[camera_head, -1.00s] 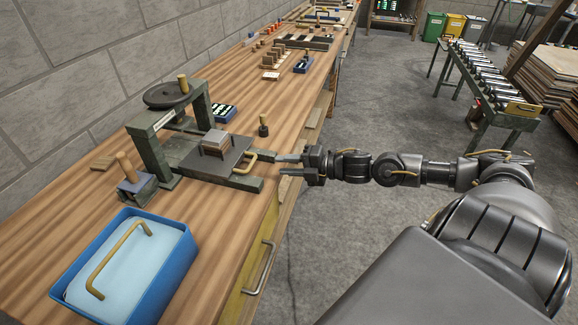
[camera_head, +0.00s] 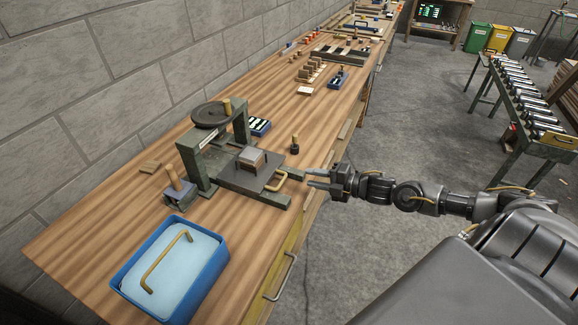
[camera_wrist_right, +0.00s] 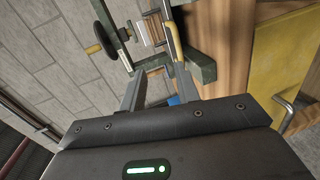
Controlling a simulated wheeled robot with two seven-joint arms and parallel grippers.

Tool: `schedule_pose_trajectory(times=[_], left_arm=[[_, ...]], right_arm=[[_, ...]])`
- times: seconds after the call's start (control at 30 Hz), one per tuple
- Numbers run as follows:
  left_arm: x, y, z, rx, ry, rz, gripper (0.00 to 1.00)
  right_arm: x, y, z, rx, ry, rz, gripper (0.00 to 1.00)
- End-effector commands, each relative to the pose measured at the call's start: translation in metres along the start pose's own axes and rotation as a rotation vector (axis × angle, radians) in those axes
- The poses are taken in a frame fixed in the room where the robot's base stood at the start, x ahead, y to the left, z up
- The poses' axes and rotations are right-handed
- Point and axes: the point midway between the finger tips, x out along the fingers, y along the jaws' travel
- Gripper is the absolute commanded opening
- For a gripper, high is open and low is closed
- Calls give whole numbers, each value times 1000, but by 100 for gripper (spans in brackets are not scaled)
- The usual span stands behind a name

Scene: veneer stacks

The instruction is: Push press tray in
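The press (camera_head: 207,150) is a dark green frame with a round handwheel on top, standing on the wooden bench. Its flat grey press tray (camera_head: 236,179) sticks out of the frame toward the bench's front edge. A small veneer stack (camera_head: 252,158) with a grey top lies on the tray. A brass handle (camera_head: 283,181) is on the tray's front; it also shows in the wrist view (camera_wrist_right: 173,42). My right gripper (camera_head: 307,178) is open and empty, its fingertips just in front of the handle, seemingly apart from it. My left gripper is not in view.
A blue tub (camera_head: 218,270) with a pale lid and brass handle stands at the bench's near end. A wooden-handled tool (camera_head: 174,187) stands left of the press and a small stamp (camera_head: 295,145) behind the tray. A drawer handle (camera_head: 281,278) juts from the bench front.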

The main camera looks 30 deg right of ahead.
Motion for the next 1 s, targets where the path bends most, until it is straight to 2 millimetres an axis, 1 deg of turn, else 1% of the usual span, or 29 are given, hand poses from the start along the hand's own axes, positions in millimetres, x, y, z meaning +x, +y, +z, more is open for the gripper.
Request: schedule_pose_trajectory(times=[0.03,0.13,0.17,0.2,0.23,0.43,0.53,0.67,0.9,1.0], left_arm=[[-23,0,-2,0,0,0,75],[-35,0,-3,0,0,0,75],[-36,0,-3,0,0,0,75],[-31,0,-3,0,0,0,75],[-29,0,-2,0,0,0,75],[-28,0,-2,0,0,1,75],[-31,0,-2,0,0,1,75],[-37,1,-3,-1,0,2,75],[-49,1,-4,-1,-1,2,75],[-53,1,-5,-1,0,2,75]], right_arm=[[-2,7,0,4,0,-4,32],[-2,-10,1,-10,6,-15,32],[-2,-17,1,-18,9,-18,32],[-3,-30,3,-33,13,-21,32],[-4,-34,5,-48,16,-21,32],[-4,-32,4,-87,31,-7,32],[2,-31,3,-86,30,-5,32],[21,-28,3,-86,30,-3,32],[67,-29,2,-85,29,-4,32],[82,-30,0,-85,30,-5,32]])
